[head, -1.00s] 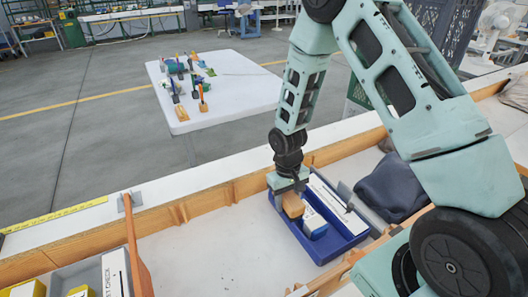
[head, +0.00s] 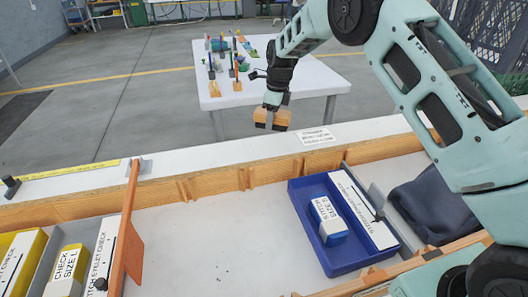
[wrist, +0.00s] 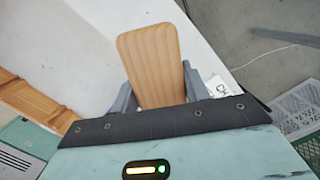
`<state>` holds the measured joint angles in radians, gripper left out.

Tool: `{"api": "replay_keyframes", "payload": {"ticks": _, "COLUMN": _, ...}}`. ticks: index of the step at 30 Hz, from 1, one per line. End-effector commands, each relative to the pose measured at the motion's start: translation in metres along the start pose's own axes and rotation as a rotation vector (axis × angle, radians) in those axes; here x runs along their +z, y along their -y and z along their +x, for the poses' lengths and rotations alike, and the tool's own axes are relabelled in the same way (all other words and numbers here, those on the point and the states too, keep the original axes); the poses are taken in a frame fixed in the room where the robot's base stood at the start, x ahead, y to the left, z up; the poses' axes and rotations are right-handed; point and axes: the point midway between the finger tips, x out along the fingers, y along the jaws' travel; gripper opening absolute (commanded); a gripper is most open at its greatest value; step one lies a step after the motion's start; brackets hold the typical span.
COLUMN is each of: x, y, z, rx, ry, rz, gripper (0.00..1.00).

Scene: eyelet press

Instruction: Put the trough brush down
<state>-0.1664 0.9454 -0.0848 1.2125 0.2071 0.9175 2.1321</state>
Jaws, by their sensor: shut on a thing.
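The trough brush (head: 272,118) shows as a wooden block in the head view. My gripper (head: 270,124) is shut on it and holds it in the air, above the far edge of the trough bench. In the wrist view the brush's rounded wooden end (wrist: 150,65) stands out between the two grey fingers of my gripper (wrist: 158,98). Its bristles are hidden or too small to tell.
A white table (head: 305,85) with several small tools stands beyond. The trough floor (head: 220,245) left of the tray is bare.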

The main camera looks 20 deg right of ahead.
Motion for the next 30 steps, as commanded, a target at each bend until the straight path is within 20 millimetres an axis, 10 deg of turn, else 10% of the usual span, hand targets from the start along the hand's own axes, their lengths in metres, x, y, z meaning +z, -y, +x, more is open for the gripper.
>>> {"api": "replay_keyframes", "payload": {"ticks": 8, "x": 0.029, "y": 0.002, "z": -0.008, "rx": -0.025, "ry": -0.002, "rz": 0.21, "gripper": 0.09}}
{"api": "replay_keyframes", "payload": {"ticks": 30, "x": 0.018, "y": 0.002, "z": 0.084, "rx": -0.026, "ry": -0.002, "rz": 0.221, "gripper": 0.09}}
